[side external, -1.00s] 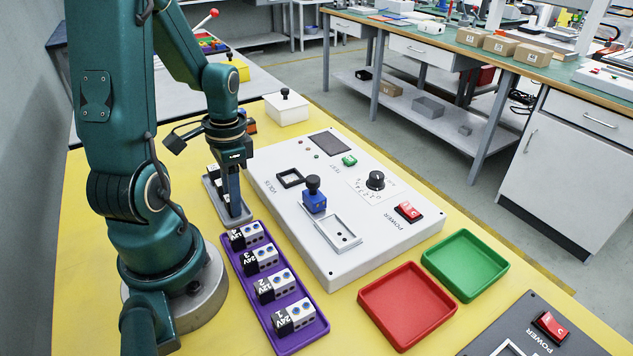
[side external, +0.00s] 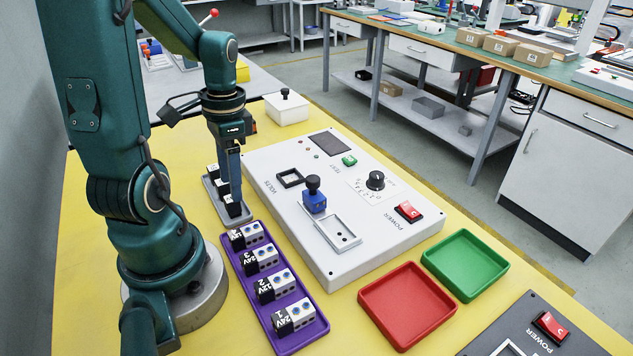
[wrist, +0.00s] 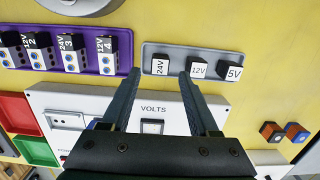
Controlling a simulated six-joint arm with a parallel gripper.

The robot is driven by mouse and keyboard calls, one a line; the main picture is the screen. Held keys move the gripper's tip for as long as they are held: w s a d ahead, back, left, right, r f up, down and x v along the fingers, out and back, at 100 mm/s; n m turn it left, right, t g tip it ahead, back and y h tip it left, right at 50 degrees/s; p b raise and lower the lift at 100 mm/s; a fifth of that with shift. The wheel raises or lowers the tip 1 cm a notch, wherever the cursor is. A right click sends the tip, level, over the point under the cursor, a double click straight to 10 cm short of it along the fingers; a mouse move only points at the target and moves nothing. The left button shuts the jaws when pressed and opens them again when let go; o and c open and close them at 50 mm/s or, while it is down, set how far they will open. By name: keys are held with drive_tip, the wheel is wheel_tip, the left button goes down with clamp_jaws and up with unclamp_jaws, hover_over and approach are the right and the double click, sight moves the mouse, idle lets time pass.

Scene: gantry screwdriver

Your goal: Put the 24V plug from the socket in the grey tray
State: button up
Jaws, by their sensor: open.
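The grey tray (wrist: 205,52) holds three plugs in a row, and its rim shows in the side view (side external: 243,216). The 24V plug (wrist: 160,66), black with a white label, stands at the tray's left end in the wrist view. In the side view it is at the near end (side external: 235,211), partly behind my fingers. My gripper (wrist: 160,74) is open and empty, its fingertips above and to either side of the 24V plug. The VOLTS socket (side external: 290,178) on the white panel looks empty, a black square frame; it also shows between my fingers in the wrist view (wrist: 152,126).
The 12V plug (wrist: 198,69) and 5V plug (wrist: 232,73) share the grey tray. A purple tray (side external: 305,335) with several numbered modules lies close by. The white panel (side external: 300,235) stands beside both trays, with a blue block with a black knob (side external: 314,198) on it.

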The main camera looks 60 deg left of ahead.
wheel_tip(320, 180, up, 7)
drive_tip(key=w+d+r+t, duration=0.2)
drive_tip(key=d+t, duration=0.4)
drive_tip(key=d, duration=0.9)
drive_tip(key=shift+d+r+t, duration=0.25)
drive_tip(key=shift+r+t, duration=0.05)
drive_tip(key=shift+r, duration=0.05)
drive_tip(key=shift+w, duration=0.1)
idle(0.3)
